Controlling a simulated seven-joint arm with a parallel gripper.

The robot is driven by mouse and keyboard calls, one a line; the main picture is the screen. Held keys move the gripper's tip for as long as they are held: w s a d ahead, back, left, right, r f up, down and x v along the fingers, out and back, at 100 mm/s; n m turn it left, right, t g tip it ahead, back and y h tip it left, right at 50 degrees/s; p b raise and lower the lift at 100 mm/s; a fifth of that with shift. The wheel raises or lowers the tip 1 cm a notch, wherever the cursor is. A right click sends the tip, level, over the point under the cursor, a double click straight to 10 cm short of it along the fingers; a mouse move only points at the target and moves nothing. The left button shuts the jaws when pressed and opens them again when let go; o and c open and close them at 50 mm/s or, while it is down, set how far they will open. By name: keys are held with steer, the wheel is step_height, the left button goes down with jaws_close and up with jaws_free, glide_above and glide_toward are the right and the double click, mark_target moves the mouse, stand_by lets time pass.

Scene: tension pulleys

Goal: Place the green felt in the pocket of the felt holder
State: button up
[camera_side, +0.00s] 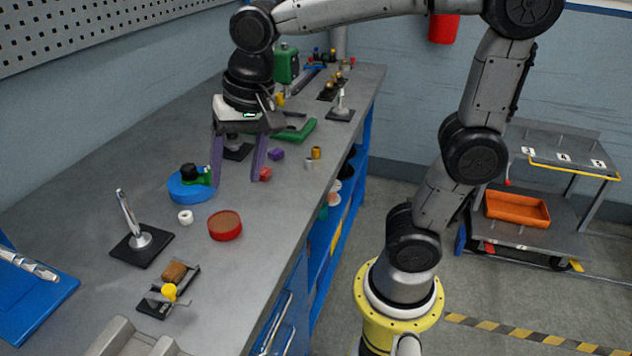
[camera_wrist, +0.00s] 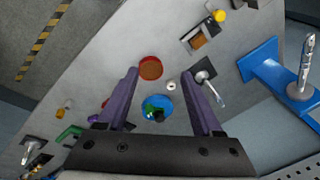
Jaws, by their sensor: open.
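My gripper (camera_side: 236,182) is open and empty above the bench, its two purple fingers pointing down and spread apart. In the wrist view its fingertips (camera_wrist: 161,70) frame a blue disc (camera_wrist: 157,100). A small green piece (camera_wrist: 149,106) with a black part rests on that disc; it may be the green felt, but I cannot tell for sure. In the side view the green piece (camera_side: 201,179) is left of the fingers, on the blue disc (camera_side: 187,192). A black bracket (camera_side: 153,308) with a brown block and yellow knob, perhaps the felt holder, sits at the near end.
A red-rimmed round dish (camera_side: 224,226) and a white ring (camera_side: 185,217) lie near the disc. A metal lever on a black plate (camera_side: 141,247) stands upright. A green tray (camera_side: 298,131) and small coloured parts lie behind the gripper. A blue stand (camera_side: 38,298) is at left.

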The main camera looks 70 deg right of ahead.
steer(key=s+d+f+n+t, duration=0.1)
steer(key=s+d+n, duration=0.1)
steer(key=s+n, duration=0.2)
steer(key=s+d+f+n+t, duration=0.1)
steer(key=s+n, duration=0.3)
steer(key=s, duration=0.4)
steer(key=shift+d+f+n+t+h, duration=0.3)
steer(key=shift+d+f+n, duration=0.1)
steer(key=shift+d+f, duration=0.4)
steer(key=shift+r, duration=0.15)
steer(key=shift+c, duration=0.4)
